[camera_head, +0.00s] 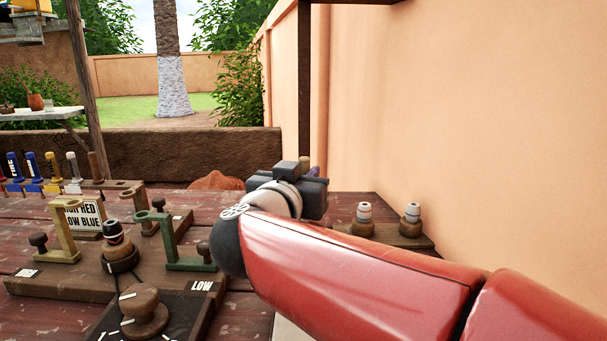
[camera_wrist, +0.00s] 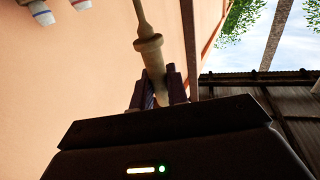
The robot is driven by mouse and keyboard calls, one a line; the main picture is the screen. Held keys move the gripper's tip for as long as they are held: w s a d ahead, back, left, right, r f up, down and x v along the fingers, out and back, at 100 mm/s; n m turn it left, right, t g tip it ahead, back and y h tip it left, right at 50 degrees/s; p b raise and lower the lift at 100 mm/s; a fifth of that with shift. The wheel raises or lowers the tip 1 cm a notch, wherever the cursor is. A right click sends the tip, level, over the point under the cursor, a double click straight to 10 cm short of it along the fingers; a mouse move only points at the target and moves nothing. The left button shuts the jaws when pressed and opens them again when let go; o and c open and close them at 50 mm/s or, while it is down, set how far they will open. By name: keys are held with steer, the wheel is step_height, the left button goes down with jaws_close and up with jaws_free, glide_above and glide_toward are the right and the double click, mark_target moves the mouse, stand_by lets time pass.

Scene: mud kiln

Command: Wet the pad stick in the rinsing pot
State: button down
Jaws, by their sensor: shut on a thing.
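My gripper (camera_wrist: 160,92) is shut on a tan stick (camera_wrist: 149,52) with a wider collar, which I take to be the pad stick. The stick's thin end runs up out of the wrist view, so its tip is not seen there. In the head view my gripper (camera_head: 312,174) is beyond the far edge of the table, mostly hidden by my wrist. A rounded reddish-brown shape (camera_head: 218,181) shows behind the table's far edge, left of my wrist. It may be the rinsing pot, but its mouth is not visible.
The dark red table (camera_head: 50,316) carries a wooden fixture with LOW labels, a green bracket (camera_head: 185,263) and a yellow bracket (camera_head: 63,235). Several coloured sticks (camera_head: 33,168) stand at the left. Two white-topped pieces (camera_head: 363,219) sit on a block near the right wall (camera_head: 470,110).

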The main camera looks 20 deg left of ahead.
mark_target(305, 158)
steer(key=shift+f, duration=0.1)
steer(key=shift+f+b, duration=0.75)
steer(key=shift+f, duration=0.9)
steer(key=shift+p, duration=0.45)
steer(key=shift+r, duration=0.15)
stand_by(0.4)
steer(key=shift+r+p, duration=0.3)
steer(key=shift+r, duration=3.1)
